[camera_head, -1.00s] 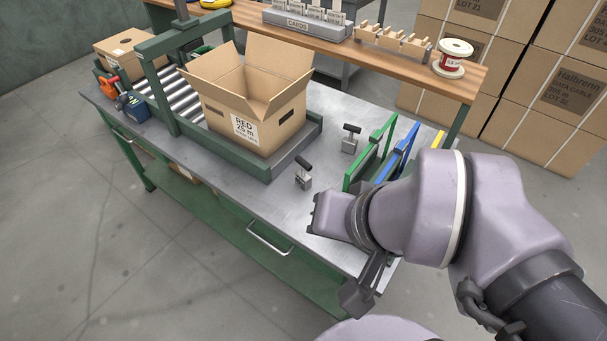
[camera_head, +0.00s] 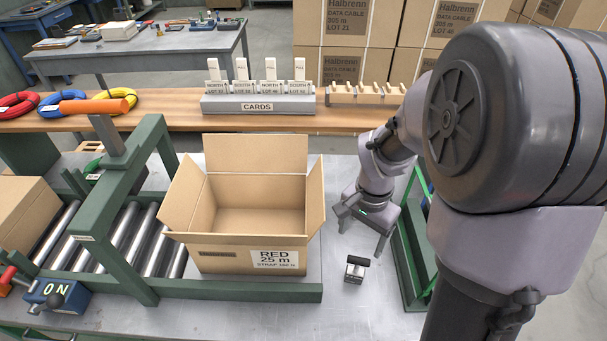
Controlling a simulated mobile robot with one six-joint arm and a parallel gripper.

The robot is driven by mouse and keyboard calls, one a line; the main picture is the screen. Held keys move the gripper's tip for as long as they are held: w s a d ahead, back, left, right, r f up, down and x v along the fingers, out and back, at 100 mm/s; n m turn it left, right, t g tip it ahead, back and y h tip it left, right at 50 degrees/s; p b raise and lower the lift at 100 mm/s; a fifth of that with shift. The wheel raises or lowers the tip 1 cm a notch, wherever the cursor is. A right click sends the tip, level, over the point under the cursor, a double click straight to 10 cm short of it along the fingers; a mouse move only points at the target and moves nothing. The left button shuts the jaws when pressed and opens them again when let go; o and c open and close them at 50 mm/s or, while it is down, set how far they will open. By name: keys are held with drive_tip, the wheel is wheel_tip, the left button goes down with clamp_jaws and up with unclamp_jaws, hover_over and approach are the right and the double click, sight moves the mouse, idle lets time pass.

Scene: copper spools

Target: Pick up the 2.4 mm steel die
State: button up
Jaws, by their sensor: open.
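One small steel block with a black bar handle (camera_head: 354,272) stands on the grey bench top, right of the open box. It may be a die, but I cannot read any size on it, so I cannot tell whether it is the 2.4 mm steel die. My gripper (camera_head: 361,238) is open and points down above and just behind this block, apart from it. No object shows between its fingers. A second similar block, seen earlier, does not show now; my arm or gripper may hide it.
An open cardboard box (camera_head: 251,247) marked RED 25 m stands left of my gripper, beside a green frame (camera_head: 144,202) and rollers. Green rack uprights (camera_head: 408,262) stand close on the right, partly behind my arm. A wooden shelf (camera_head: 160,118) with a CARDS holder (camera_head: 258,104) runs behind.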

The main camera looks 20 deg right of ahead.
sight(355, 273)
drive_tip(key=f+b, duration=0.1)
drive_tip(key=f, duration=0.3)
drive_tip(key=f+b, duration=0.2)
drive_tip(key=f, duration=0.2)
drive_tip(key=d+f+b, duration=0.1)
drive_tip(key=f+b, duration=0.1)
drive_tip(key=f, duration=0.2)
drive_tip(key=shift+s+f, duration=0.15)
drive_tip(key=shift+f, duration=0.05)
wheel_tip(355, 273, down, 6)
drive_tip(key=b, duration=0.3)
drive_tip(key=shift+r, duration=0.25)
clamp_jaws()
